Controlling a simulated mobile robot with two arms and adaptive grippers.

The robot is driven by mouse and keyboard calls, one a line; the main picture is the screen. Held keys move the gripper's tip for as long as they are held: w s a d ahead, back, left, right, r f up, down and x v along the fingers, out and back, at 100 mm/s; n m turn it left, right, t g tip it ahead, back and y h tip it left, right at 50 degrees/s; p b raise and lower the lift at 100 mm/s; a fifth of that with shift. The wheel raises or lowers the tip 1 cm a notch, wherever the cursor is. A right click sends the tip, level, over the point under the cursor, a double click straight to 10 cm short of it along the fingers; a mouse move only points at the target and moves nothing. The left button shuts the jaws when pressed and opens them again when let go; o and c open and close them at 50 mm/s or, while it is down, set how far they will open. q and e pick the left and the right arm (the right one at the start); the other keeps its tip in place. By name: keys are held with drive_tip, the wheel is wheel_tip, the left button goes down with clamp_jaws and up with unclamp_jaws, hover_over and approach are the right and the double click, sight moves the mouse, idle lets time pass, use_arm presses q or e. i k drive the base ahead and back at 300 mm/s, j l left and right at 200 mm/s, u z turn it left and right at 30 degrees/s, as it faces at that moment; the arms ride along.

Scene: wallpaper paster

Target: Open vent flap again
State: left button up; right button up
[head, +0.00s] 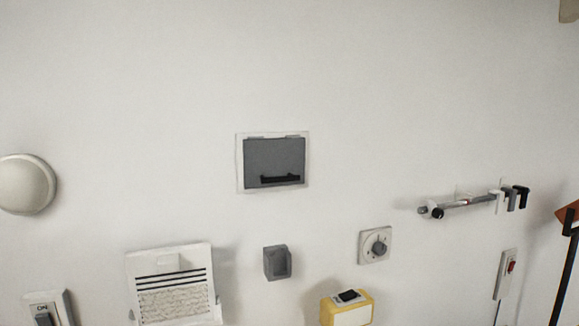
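A dark grey flap (274,158) sits in a pale square frame (240,170) on the white wall, near the middle of the head view. It has two small hinges along its top edge and a black bar handle (280,179) near its bottom edge. The flap looks closed, lying about flat within its frame. A white louvred unit (135,270) with dark slots and a textured lower panel is on the wall at lower left. Neither of my grippers is in view.
Around the flap are a grey box (276,263), a dial (375,246), a yellow box with black switch (347,308), a rail with hooks (465,203), a red switch (509,267), an ON switch (46,311) and a round dome (22,184). Wall above is bare.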

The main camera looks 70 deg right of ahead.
sight(268, 162)
drive_tip(key=z, duration=2.1)
